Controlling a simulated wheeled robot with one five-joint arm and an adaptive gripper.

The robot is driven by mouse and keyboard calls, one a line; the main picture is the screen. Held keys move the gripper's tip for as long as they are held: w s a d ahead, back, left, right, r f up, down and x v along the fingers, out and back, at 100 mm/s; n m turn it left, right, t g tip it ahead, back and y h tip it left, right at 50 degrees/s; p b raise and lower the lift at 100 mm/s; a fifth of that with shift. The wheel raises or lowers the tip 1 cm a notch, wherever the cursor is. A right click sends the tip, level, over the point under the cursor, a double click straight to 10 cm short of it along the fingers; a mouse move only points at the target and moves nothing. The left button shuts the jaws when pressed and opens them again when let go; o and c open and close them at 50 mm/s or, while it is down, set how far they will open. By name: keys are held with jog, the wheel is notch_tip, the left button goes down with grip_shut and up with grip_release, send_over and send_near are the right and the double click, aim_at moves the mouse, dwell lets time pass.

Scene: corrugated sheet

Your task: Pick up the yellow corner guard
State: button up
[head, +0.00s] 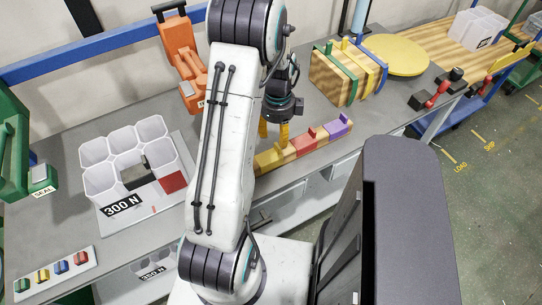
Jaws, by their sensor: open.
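A row of coloured guards lies on the grey bench, partly behind my arm: a yellow corner guard (268,161) at the left end, a red guard (304,144) in the middle and a purple guard (334,130) at the right. My gripper (274,131) points down with its yellow fingers apart, open and empty. It appears just above or behind the yellow guard; I cannot tell the gap or whether they touch. My arm hides the area left of the yellow guard.
A strapped bundle (332,80) and a round yellow disc (398,55) stand to the right. White cups (100,180) on a "300 N" plate stand left. An orange device (181,60) stands at the back. Several small coloured pieces sit on a strip (50,276) at front left.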

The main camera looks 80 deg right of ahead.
aim_at(277, 147)
jog(key=m, duration=0.4)
jog(key=shift+d, duration=0.2)
jog(key=shift+f+m, duration=0.15)
jog(key=shift+m, duration=0.45)
jog(key=shift+s+a+f+p, duration=0.1)
jog(key=shift+f+p, duration=0.35)
jog(key=shift+f, duration=1.3)
jog(key=shift+a+f+p, duration=0.1)
jog(key=shift+f+p, duration=0.3)
jog(key=shift+f, duration=1.35)
grip_shut()
